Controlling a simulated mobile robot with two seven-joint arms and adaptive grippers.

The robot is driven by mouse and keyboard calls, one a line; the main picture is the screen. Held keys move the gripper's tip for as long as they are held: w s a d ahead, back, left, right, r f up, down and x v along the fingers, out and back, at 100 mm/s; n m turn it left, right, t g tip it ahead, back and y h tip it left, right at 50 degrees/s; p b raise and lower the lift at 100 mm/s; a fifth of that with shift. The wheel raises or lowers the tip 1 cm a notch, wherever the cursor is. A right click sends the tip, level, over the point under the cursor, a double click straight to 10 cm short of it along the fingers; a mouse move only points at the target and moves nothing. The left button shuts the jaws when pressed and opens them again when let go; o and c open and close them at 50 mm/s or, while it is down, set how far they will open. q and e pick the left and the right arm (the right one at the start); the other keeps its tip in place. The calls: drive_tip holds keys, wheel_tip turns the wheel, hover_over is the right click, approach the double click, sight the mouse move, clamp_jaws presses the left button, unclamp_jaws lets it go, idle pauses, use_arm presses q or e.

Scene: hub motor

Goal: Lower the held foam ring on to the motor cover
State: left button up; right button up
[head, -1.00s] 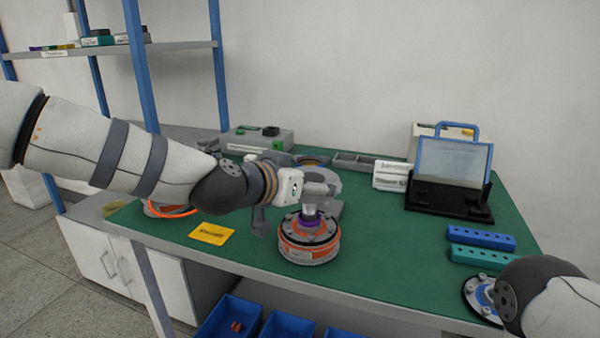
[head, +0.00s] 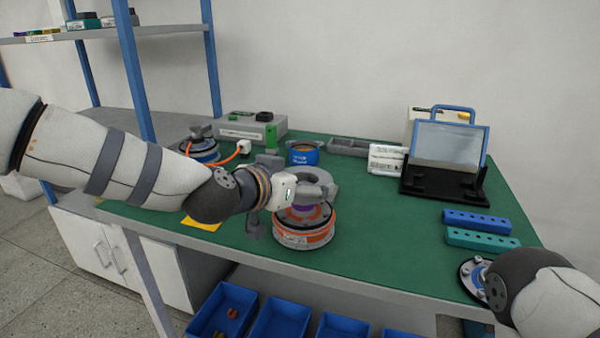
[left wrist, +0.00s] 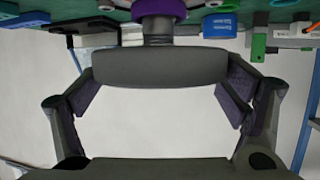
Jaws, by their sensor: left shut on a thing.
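The purple ring, which I take as the foam ring (head: 303,207), sits at the foot of a short grey shaft with a grey crossbar handle. In the left wrist view the purple ring (left wrist: 160,7) shows at the top edge, beyond the crossbar (left wrist: 160,66). My left gripper (head: 296,190) is shut on this handle. The motor (head: 304,237), round with orange and white bands and a dark cover, stands directly below. The ring is over the middle of the cover; I cannot tell whether they touch. My right arm enters at right, its gripper not visible.
A grey disc lies behind the held handle, partly hidden. Blue and teal hole blocks (head: 480,221), a tablet on a stand (head: 447,155) and blue bins (head: 280,321) are around.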

use_arm(q)
drive_tip(key=shift+f, duration=0.15)
drive_tip(key=shift+f+b, duration=0.35)
drive_tip(key=shift+f, duration=1.15)
use_arm(e)
drive_tip(key=shift+s+f, duration=0.4)
drive_tip(key=shift+f, duration=0.05)
use_arm(q)
drive_tip(key=shift+f, duration=0.25)
drive_tip(key=o, duration=0.6)
drive_tip(key=v, duration=1.2)
